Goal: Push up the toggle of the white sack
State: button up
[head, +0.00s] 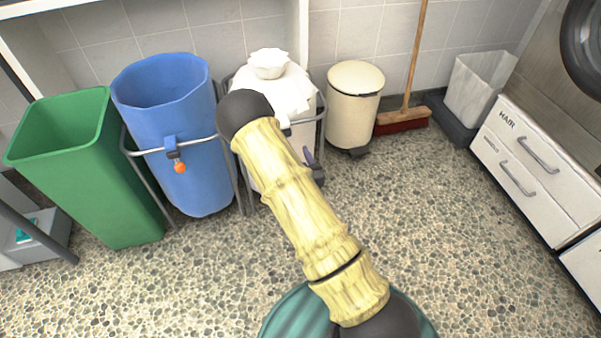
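The white sack (306,123) hangs in a grey metal frame against the back wall, between the blue sack and the cream bin. White cloth lies over its top. My arm crosses in front of it and hides most of its front. I cannot make out its toggle. A small dark purple piece (310,157) shows just right of my arm, low on the sack's front; I cannot tell whether it is part of my gripper. The rest of my gripper is hidden behind my arm, so its opening and any contact cannot be seen.
A blue sack (165,100) with an orange toggle ball (180,167) hangs left of the white sack. A green bin (85,165) stands further left. A cream pedal bin (354,105), a broom (402,120) and white drawers (535,165) are to the right. The pebbled floor in front is clear.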

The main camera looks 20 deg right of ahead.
jog(key=shift+s+f+p, duration=0.15)
jog(key=shift+s+p, duration=0.45)
jog(key=shift+s, duration=0.55)
jog(key=shift+s+f+p, duration=0.1)
jog(key=shift+s+p, duration=0.5)
jog(key=shift+s, duration=0.55)
jog(key=shift+s+f+p, duration=0.1)
jog(key=shift+s+p, duration=0.2)
jog(key=shift+p, duration=0.1)
jog(key=shift+s+p, duration=0.4)
jog(key=shift+p, duration=0.25)
jog(key=shift+s+r+p, duration=0.35)
jog(key=shift+p, duration=0.2)
jog(key=shift+d, duration=0.1)
